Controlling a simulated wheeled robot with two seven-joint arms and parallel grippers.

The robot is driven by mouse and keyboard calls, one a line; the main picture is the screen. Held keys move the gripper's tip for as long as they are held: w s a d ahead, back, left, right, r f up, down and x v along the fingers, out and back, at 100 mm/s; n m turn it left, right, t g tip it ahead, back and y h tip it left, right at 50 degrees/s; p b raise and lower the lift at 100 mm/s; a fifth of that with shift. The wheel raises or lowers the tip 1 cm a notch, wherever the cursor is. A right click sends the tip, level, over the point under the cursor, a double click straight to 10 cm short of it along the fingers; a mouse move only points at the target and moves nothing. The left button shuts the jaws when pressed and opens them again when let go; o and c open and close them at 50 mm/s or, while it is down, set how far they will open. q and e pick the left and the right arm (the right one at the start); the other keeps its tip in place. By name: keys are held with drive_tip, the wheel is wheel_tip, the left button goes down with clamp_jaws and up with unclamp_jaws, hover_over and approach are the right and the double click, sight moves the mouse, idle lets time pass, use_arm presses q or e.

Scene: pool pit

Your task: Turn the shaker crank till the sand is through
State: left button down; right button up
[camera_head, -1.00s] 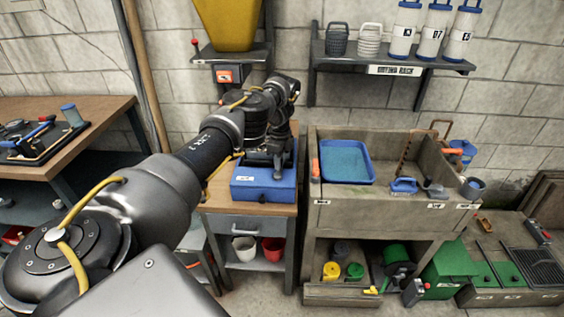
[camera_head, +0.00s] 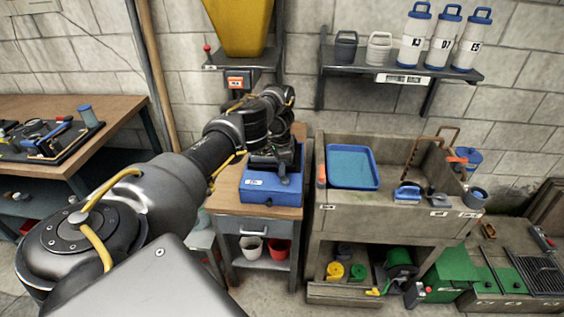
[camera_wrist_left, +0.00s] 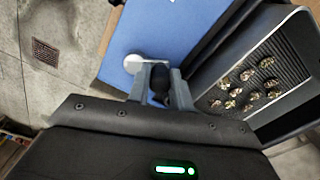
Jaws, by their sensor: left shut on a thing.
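The shaker has a blue base (camera_head: 270,190) on a small wooden-topped stand, and my left arm hides most of its upper part. In the left wrist view its blue body (camera_wrist_left: 178,40) shows beside a dark sieve tray (camera_wrist_left: 228,84) with several pebble-like lumps on the mesh. My left gripper (camera_wrist_left: 160,88) is shut on the dark crank knob (camera_wrist_left: 158,78), next to a pale round hub (camera_wrist_left: 146,62) on the blue body. In the head view the left gripper (camera_head: 266,160) is over the shaker, its fingertips hard to make out. I cannot see any loose sand. My right gripper is out of view.
A yellow hopper (camera_head: 236,25) hangs on the wall behind. A sink bench with a blue tray (camera_head: 352,167) stands close on the right. A workbench (camera_head: 118,112) is at the left. White and red buckets (camera_head: 252,247) sit under the stand.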

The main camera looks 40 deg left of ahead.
use_arm(q)
drive_tip(key=shift+a, duration=0.1)
idle(0.4)
drive_tip(key=c, duration=1.3)
unclamp_jaws()
drive_tip(key=shift+o, duration=0.2)
wheel_tip(320, 180, up, 11)
drive_tip(key=p, duration=0.7)
drive_tip(key=shift+p, duration=0.35)
